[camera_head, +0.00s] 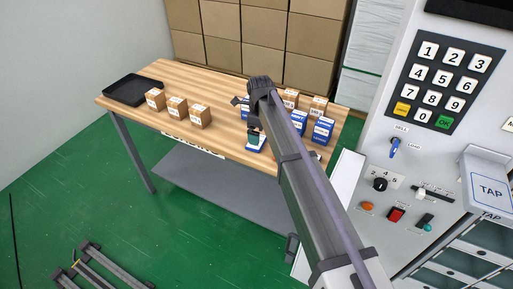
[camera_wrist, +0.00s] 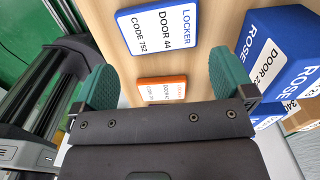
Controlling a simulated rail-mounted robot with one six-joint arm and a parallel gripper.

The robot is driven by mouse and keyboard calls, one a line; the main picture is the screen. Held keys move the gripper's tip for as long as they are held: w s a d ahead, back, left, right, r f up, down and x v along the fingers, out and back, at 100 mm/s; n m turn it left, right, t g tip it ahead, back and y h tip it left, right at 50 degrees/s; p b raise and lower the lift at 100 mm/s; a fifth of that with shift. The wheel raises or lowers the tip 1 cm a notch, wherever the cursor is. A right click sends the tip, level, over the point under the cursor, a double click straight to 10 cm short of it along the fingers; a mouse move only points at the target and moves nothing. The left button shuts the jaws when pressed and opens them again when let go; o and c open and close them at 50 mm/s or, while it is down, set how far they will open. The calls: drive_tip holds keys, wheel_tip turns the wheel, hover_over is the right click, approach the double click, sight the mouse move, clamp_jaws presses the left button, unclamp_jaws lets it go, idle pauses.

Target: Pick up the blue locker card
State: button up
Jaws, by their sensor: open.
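The blue locker card (camera_wrist: 158,30) lies flat on the wooden table in the wrist view, its white face reading LOCKER, DOOR 44, CODE 752. It lies just beyond my fingertips, at the top of the picture. My gripper (camera_wrist: 163,62) is open and empty, its two green fingers spread apart. In the head view my gripper (camera_head: 253,131) is over the table's front part, with a blue and white piece (camera_head: 257,146) just below it. An orange card (camera_wrist: 162,90) lies nearer, between the fingers as seen from the wrist, partly hidden by the gripper body.
Blue and white boxes (camera_head: 322,131) stand close on the right; one marked ROSE (camera_wrist: 275,55) is beside the right finger. Small brown boxes (camera_head: 200,117) and a black tray (camera_head: 133,89) are on the left. A keypad panel (camera_head: 440,80) stands at right.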

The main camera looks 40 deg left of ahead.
wheel_tip(320, 180, down, 5)
drive_tip(key=b, duration=0.5)
drive_tip(key=shift+f, duration=0.2)
drive_tip(key=shift+r, duration=0.25)
drive_tip(key=c, duration=0.6)
drive_tip(key=shift+r+p, duration=0.1)
drive_tip(key=shift+p, duration=0.25)
